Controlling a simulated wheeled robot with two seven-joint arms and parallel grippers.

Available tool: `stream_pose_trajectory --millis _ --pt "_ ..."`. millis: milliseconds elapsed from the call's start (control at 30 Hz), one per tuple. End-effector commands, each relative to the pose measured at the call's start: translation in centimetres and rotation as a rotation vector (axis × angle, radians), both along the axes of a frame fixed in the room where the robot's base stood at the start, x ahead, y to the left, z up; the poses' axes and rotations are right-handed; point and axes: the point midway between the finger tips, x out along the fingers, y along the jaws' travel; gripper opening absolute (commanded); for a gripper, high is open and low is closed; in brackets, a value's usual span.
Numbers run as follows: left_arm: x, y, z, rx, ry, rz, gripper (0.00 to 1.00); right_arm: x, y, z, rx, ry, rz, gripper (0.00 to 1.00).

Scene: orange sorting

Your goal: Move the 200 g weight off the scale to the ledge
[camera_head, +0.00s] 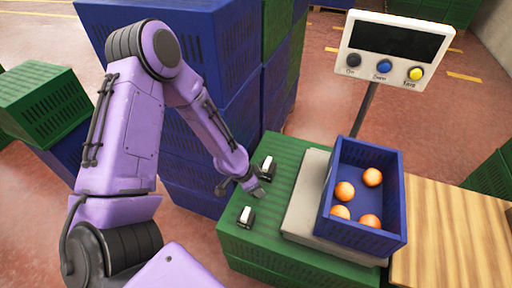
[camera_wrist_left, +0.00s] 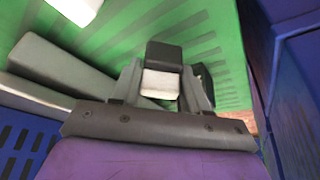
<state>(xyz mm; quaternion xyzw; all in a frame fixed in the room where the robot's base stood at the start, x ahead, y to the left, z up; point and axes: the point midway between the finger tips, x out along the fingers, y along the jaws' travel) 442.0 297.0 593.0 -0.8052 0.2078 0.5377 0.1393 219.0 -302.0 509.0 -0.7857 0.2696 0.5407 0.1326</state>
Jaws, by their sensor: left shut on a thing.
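My left gripper (camera_head: 258,190) is low over the green ledge, left of the scale (camera_head: 302,205). In the left wrist view, the gripper (camera_wrist_left: 162,88) is shut on a small weight with a dark top and a white body (camera_wrist_left: 162,82). Two black-and-white weights show in the head view, one just beyond the gripper (camera_head: 267,168) and one nearer on the ledge (camera_head: 246,215). No mass labels are readable, and I cannot tell whether the held weight touches the ledge. My right gripper is not in view.
A blue crate (camera_head: 362,232) with several oranges stands on the scale. The scale's display (camera_head: 400,38) rises behind it on a post. A tall stack of blue crates (camera_head: 215,65) stands close left of the ledge (camera_head: 285,150). A wooden board (camera_head: 450,240) is at right.

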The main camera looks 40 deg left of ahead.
Motion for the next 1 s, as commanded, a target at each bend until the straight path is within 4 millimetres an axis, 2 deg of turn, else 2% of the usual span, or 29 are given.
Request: stream_pose_trajectory --millis 100,167,533,567,600,633,867,1000 --pt "0.0 0.1 -2.4 -0.001 0.004 0.001 0.07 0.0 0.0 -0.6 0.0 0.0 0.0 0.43" --pt "0.0 0.1 -3.1 -0.001 0.003 0.001 0.07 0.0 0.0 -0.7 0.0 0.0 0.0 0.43" --pt "0.1 0.1 -3.5 0.0 0.0 0.001 0.07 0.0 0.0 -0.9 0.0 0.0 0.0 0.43" --pt "0.1 0.1 -3.5 0.0 0.0 0.001 0.51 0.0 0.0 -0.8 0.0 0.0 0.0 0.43" --pt "0.1 0.1 -3.4 0.0 0.0 0.001 0.64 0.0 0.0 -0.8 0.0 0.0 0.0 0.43" --pt "0.1 0.1 -3.4 0.0 0.0 0.001 0.7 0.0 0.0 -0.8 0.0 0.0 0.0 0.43" --pt "0.1 0.1 -3.4 0.0 0.0 0.001 0.7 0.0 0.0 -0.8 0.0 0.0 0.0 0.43" --pt "-0.1 0.2 -2.4 0.0 -0.001 0.0 0.7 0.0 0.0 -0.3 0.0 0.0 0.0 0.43"
